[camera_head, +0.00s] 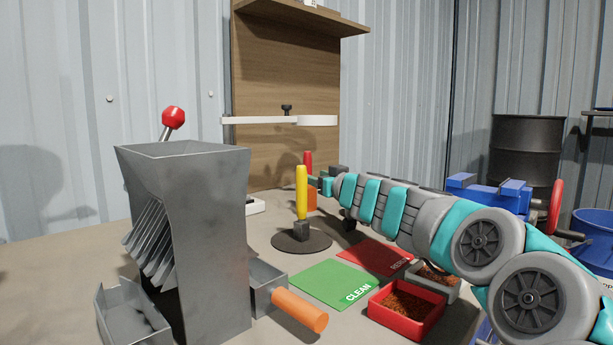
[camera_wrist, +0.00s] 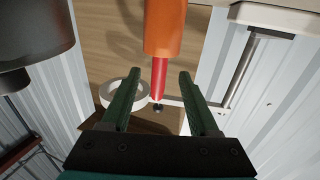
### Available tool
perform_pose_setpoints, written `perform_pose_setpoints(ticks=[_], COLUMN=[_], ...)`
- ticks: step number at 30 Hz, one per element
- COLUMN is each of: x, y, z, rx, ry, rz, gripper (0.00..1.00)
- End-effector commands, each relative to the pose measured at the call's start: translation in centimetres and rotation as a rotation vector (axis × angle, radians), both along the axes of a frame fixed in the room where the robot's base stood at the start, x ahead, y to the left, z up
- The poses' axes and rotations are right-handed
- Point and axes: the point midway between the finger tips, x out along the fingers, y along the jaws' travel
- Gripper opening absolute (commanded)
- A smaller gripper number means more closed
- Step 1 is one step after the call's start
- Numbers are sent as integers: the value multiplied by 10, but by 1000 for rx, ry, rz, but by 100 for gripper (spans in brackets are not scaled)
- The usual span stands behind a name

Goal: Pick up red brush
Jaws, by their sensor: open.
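The red brush stands upright behind the yellow-handled brush (camera_head: 301,190). In the head view its red handle (camera_head: 308,157) shows above my gripper (camera_head: 319,184), with an orange part (camera_head: 312,201) below. In the wrist view the red handle (camera_wrist: 158,76) runs between the two dark green fingers of my gripper (camera_wrist: 158,82), and the orange part (camera_wrist: 165,28) is at the top edge. The fingers are open, with a visible gap on each side of the handle. In the head view the yellow brush partly hides this spot.
A grey metal hopper (camera_head: 205,200) with a red-knobbed lever stands at the left. A green CLEAN mat (camera_head: 333,280), a red mat (camera_head: 372,255) and a red tray (camera_head: 405,325) of granules lie in front.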

Motion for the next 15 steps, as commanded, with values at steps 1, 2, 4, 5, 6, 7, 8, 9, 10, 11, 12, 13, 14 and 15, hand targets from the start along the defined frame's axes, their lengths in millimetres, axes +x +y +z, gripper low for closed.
perform_pose_setpoints(ticks=[1,2,4,5,6,7,8,9,10,11,12,13,14,15], x=[4,7,15,18,22,26,28,32,35,37,40,41,42,43], y=[2,3,7,9,12,13,14,16,17,18,20,21,21,22], z=[0,0,0,0,1,2,3,2,1,1,0,-1,-1,-1], rx=[-1,0,-2,-2,-2,-2,-2,-1,-2,-2,0,-1,0,0], ry=[2,2,4,4,1,0,0,0,1,2,3,4,3,3], rz=[0,0,-1,-1,-1,-2,-3,-3,-3,-3,-2,-2,-2,-2], gripper=[61,61,61,61,61,61,61,61,61,61,61,61,61,61])
